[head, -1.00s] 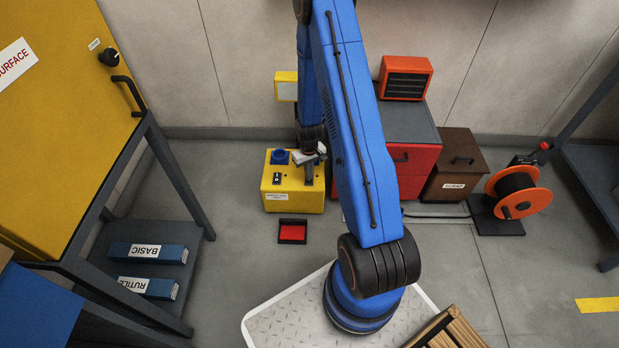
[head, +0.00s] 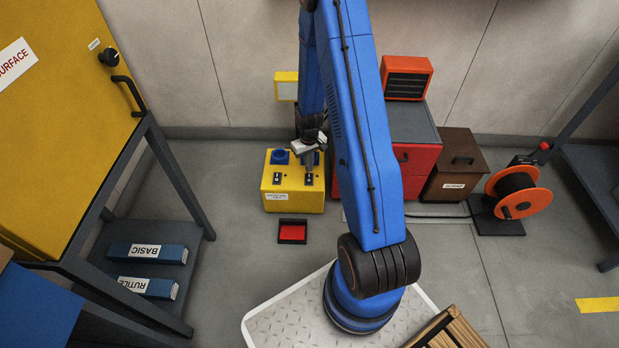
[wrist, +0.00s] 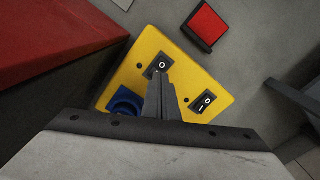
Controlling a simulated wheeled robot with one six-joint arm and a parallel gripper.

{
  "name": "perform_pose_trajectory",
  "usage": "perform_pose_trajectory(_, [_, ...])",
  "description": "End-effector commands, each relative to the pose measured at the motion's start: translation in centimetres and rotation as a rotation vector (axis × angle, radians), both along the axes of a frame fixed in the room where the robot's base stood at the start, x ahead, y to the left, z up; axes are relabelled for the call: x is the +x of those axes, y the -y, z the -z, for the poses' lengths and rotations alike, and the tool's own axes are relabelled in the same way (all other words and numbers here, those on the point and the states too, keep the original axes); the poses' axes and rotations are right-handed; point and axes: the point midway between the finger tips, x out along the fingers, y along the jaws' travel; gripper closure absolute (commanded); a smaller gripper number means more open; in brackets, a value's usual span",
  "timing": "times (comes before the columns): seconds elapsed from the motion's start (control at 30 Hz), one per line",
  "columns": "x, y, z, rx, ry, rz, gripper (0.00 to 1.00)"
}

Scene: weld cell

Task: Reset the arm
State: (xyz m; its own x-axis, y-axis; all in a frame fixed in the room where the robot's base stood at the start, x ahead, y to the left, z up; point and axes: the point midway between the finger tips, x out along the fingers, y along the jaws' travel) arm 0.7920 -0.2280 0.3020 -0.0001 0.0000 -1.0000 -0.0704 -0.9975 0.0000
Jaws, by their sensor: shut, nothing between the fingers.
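My gripper (head: 309,166) is shut and empty. It is in front of the back right part of the yellow box (head: 290,202) in the head view. The box top carries a blue round socket (head: 280,156), a left black switch (head: 277,178) and a right black switch (head: 309,179). In the wrist view, my closed fingers (wrist: 159,82) reach over the yellow box (wrist: 183,72), with their tips just below one switch (wrist: 158,65) in the picture. The other switch (wrist: 201,103) is clear of them. I cannot tell whether the tips touch the box.
A small red-topped pad (head: 292,232) lies on the floor before the box. A red cabinet (head: 412,160) stands close on its right, then a brown box (head: 452,170) and an orange cable reel (head: 520,193). A yellow cabinet (head: 60,120) stands left. Floor between is open.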

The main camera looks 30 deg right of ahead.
Motion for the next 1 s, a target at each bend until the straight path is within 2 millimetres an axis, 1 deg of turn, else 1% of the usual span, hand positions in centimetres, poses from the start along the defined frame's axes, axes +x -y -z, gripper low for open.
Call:
perform_pose_trajectory(0.1, [0.0, 0.0, -0.8, 0.0, 0.001, 0.0, 1.0])
perform_pose_trajectory(0.3, [0.0, 0.0, -1.5, 0.0, 0.0, 0.0, 1.0])
perform_pose_trajectory(0.83, [0.0, 0.0, -1.6, 0.0, 0.001, 0.0, 1.0])
perform_pose_trajectory(0.93, [0.1, -0.2, -2.5, -0.001, 0.007, -0.001, 1.0])
perform_pose_trajectory(1.0, [0.2, -0.5, -3.9, -0.005, 0.016, -0.003, 1.0])
